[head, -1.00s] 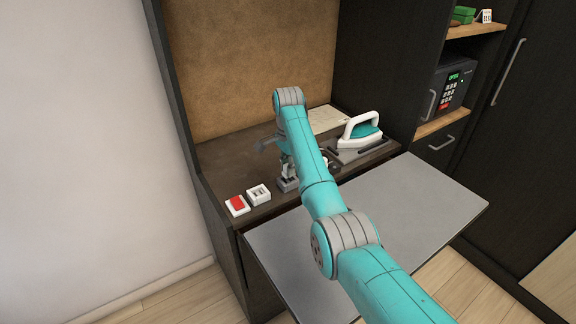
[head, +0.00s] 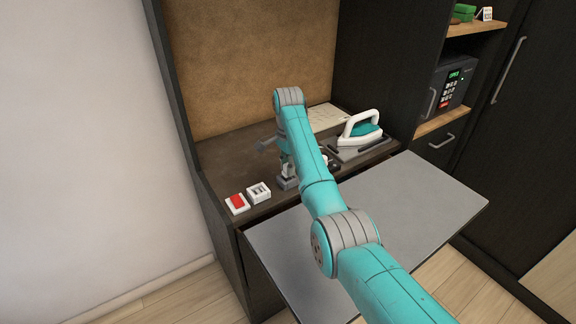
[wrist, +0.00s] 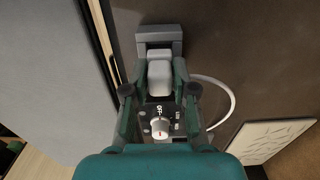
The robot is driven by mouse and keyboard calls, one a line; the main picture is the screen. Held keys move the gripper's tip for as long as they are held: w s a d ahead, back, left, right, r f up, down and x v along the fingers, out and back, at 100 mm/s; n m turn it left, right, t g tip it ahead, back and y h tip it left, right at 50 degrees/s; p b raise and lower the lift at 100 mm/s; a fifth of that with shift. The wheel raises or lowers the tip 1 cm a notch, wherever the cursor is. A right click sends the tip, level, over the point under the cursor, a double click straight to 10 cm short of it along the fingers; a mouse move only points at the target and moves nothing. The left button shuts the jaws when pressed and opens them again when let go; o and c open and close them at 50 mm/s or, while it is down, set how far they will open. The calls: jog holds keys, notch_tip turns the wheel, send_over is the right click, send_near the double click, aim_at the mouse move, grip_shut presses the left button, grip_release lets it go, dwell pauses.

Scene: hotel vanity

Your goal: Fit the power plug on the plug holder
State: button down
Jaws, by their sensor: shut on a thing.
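The power plug (wrist: 160,72) is a pale block held between the two fingertips of my gripper (wrist: 154,88) in the wrist view. Its far end meets the grey plug holder (wrist: 146,40), and I cannot tell how deep it sits in it. A white cord (wrist: 228,92) loops to the right of the plug. In the head view the plug holder (head: 287,184) stands near the front edge of the counter. My gripper there is partly hidden by my arm, with the pale plug (head: 288,171) just above the holder.
A white box with a red top (head: 237,203) and a white socket-like box (head: 259,192) stand left of the holder. A teal and white iron (head: 361,133) rests at the right. A grey board (head: 430,205) juts out in front. A dark wall rises behind the iron.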

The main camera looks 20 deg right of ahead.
jog(key=shift+f, duration=1.15)
dwell(0.6)
jog(key=c, duration=0.9)
grip_release()
jog(key=shift+o, duration=0.2)
